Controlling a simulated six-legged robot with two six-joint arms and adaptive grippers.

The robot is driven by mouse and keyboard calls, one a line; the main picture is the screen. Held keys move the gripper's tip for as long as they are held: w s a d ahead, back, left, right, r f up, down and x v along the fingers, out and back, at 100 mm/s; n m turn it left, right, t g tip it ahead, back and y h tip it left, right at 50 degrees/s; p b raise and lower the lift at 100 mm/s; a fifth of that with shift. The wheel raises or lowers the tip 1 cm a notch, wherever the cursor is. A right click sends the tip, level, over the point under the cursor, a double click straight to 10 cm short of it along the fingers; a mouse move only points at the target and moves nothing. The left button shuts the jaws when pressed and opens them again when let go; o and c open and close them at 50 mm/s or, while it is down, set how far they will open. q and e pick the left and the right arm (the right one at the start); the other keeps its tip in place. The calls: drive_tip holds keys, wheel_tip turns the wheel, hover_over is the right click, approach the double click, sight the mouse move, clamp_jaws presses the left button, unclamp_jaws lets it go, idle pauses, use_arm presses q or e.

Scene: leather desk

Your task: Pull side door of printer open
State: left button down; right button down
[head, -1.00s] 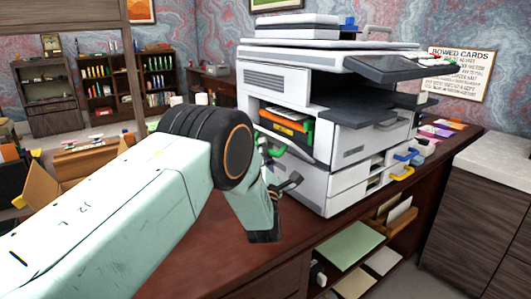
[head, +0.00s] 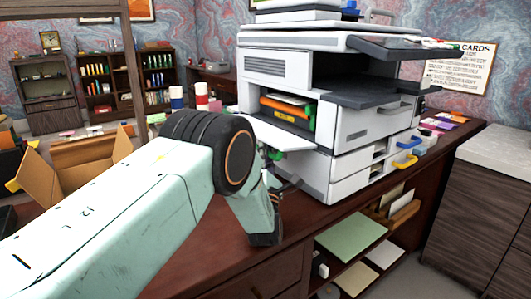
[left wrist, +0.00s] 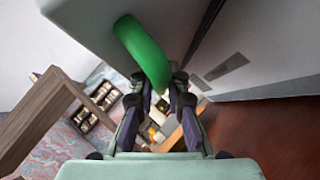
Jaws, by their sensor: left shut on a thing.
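The white and grey printer (head: 350,135) stands on the desk. Its side door (head: 272,135) is tilted down and out to the left, and the opening shows an orange roller (head: 290,107) and green parts inside. The door's green handle (head: 275,155) shows partly behind my arm, and it is clear in the left wrist view (left wrist: 143,50). My left gripper (left wrist: 160,85) is shut on this handle, with its fingers at the handle's lower end. In the head view the fingers are partly hidden by my wrist. My right gripper is not in view.
The wooden desk (head: 250,268) has bare room in front of the printer. An open cardboard box (head: 60,180) is at the left. A yellow handle (head: 406,161) and a blue handle (head: 415,142) stick out at the printer's right. Shelves with papers (head: 350,243) are below.

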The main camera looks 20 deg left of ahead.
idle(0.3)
use_arm(q)
drive_tip(key=c, duration=1.6)
unclamp_jaws()
